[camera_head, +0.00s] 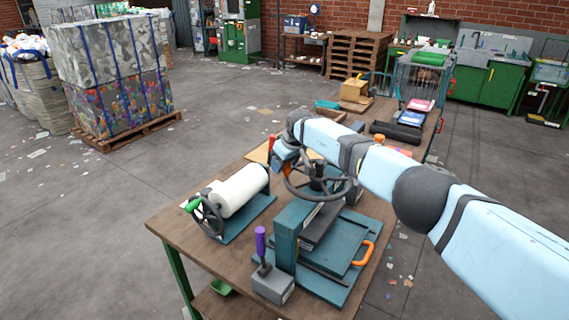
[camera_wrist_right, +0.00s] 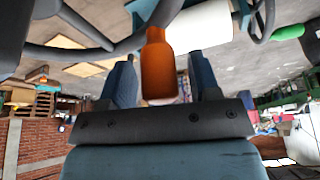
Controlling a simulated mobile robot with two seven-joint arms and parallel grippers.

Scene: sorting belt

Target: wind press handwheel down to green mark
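The press (camera_head: 288,240) stands on the wooden bench, a teal frame with a dark handwheel (camera_head: 343,192) on top. Its rim crosses the top of the right wrist view (camera_wrist_right: 90,52), with an orange knob (camera_wrist_right: 158,72) hanging from it. My right gripper (camera_head: 280,158) is at the wheel's far left rim. In the right wrist view its blue fingers (camera_wrist_right: 163,80) stand either side of the knob, apart, with gaps visible, so it looks open around the knob. The green mark cannot be made out. My left gripper is not in view.
A white roll (camera_head: 240,190) on a stand with a small green-handled wheel (camera_head: 208,215) is left of the press. A grey box with a purple-handled lever (camera_head: 262,245) stands in front, and an orange handle (camera_head: 363,254) is at right. A second bench with boxes lies behind.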

